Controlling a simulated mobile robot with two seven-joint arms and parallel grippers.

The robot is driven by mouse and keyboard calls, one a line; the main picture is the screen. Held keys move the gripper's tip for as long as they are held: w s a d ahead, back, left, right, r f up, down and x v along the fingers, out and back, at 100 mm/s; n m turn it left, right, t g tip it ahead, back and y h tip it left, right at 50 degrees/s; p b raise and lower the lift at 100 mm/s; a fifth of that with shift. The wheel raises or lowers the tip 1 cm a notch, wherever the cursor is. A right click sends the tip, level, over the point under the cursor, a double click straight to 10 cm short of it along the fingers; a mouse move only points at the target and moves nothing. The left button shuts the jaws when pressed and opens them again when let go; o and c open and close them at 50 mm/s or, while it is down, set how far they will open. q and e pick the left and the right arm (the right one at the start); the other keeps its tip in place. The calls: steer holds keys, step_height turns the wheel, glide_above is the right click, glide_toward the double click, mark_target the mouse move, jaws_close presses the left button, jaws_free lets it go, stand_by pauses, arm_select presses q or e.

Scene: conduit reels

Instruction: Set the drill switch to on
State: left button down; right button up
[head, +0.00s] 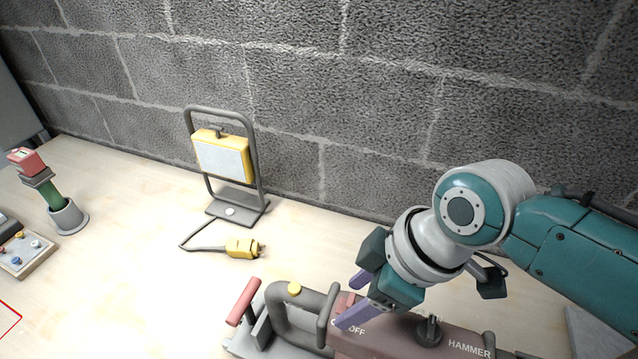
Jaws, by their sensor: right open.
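The drill (385,338) lies at the bottom of the head view, partly cut off by the frame edge. White lettering reads OFF near the fingers and HAMMER at the right. A dark knob (429,331) sits on the body between these words; lettering by it is partly hidden. My right gripper (346,303) is open above the drill, its purple fingers close to the OFF lettering. I cannot tell whether they touch the body. My left gripper is out of view.
A yellow work light (222,157) on a grey stand is near the block wall, its yellow plug (243,248) lying in front. A green-and-red tool (50,193) in a grey cup and a button box (22,252) are at left. The table's middle left is clear.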

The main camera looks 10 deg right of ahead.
jaws_close()
stand_by(0.4)
